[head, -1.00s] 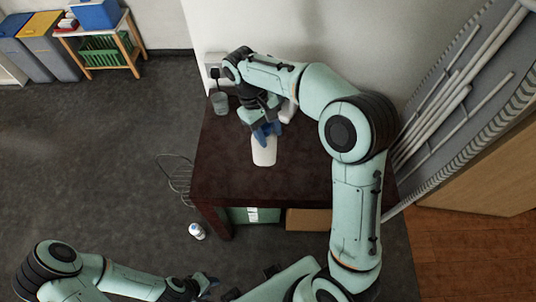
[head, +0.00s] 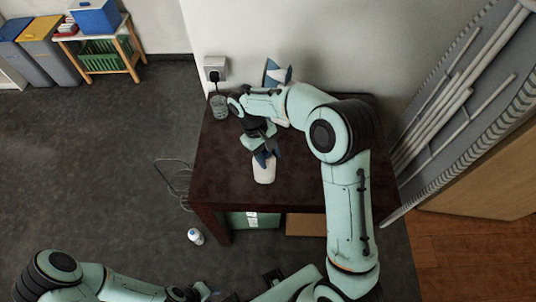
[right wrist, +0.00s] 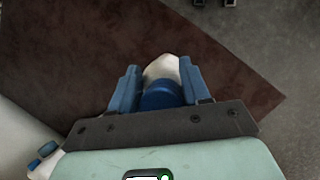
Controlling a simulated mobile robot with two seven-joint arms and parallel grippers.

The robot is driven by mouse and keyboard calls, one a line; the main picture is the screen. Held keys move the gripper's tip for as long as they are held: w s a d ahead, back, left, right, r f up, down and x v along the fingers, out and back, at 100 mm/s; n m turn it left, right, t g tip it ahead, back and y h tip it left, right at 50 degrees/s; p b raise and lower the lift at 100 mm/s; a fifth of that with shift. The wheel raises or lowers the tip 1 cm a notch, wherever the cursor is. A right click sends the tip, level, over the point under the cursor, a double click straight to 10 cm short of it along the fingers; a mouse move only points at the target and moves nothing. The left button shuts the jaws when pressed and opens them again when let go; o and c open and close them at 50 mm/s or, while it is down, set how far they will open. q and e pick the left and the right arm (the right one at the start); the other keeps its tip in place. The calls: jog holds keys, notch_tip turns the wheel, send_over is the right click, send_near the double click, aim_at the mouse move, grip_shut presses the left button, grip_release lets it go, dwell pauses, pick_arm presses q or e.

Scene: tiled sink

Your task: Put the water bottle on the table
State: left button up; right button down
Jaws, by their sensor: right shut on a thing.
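A white bottle with a blue cap (head: 264,174) is held by my right gripper (head: 264,158), over the front middle part of the dark brown table (head: 225,180). My right gripper is shut on it; in the right wrist view its blue fingers (right wrist: 160,88) lie on either side of the blue cap (right wrist: 160,97), with the white body beyond. I cannot tell whether the bottle touches the tabletop. A small white bottle (head: 196,236) lies or stands on the floor left of the table. My left gripper (head: 205,291) is low in the head view, too small to read.
A blue and white object (head: 277,74) is at the back, partly behind my arm. A green box (head: 250,220) is under the table.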

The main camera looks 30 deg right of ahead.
jog(key=shift+f, duration=0.1)
jog(key=c, duration=0.5)
grip_release()
pick_arm(q)
jog(key=w+r+p, duration=0.2)
jog(key=r, duration=0.1)
jog(key=shift+w, duration=0.15)
pick_arm(e)
jog(key=v, duration=1.2)
